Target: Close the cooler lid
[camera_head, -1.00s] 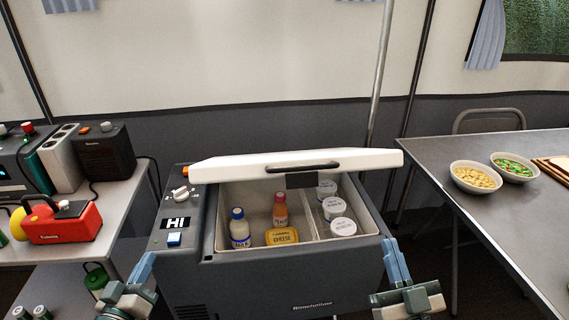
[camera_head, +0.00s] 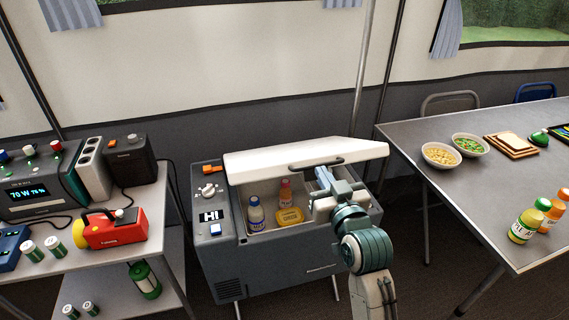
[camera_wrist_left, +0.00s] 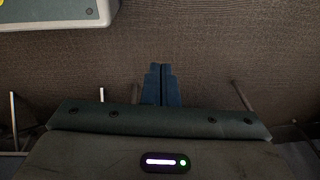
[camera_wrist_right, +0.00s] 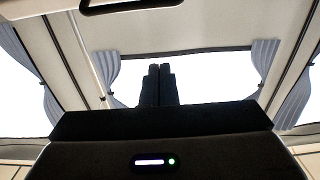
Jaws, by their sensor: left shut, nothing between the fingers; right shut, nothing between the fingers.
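The cooler (camera_head: 270,276) is a grey box with a white lid (camera_head: 306,157). The lid stands raised and tilted, with a dark handle (camera_head: 316,163) along its front edge. Inside are a white-and-blue bottle (camera_head: 256,214), a pink bottle (camera_head: 285,193) and a yellow cheese tub (camera_head: 289,215). My right gripper (camera_head: 323,176) is shut and empty, below the lid's front edge by the handle; whether it touches is unclear. It also shows in the right wrist view (camera_wrist_right: 160,84). My left gripper (camera_wrist_left: 161,84) is shut and empty, outside the head view. My right arm hides the cooler's right part.
The right table (camera_head: 447,188) carries two bowls, bread and bottles. A thin pole (camera_head: 364,70) rises behind the cooler.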

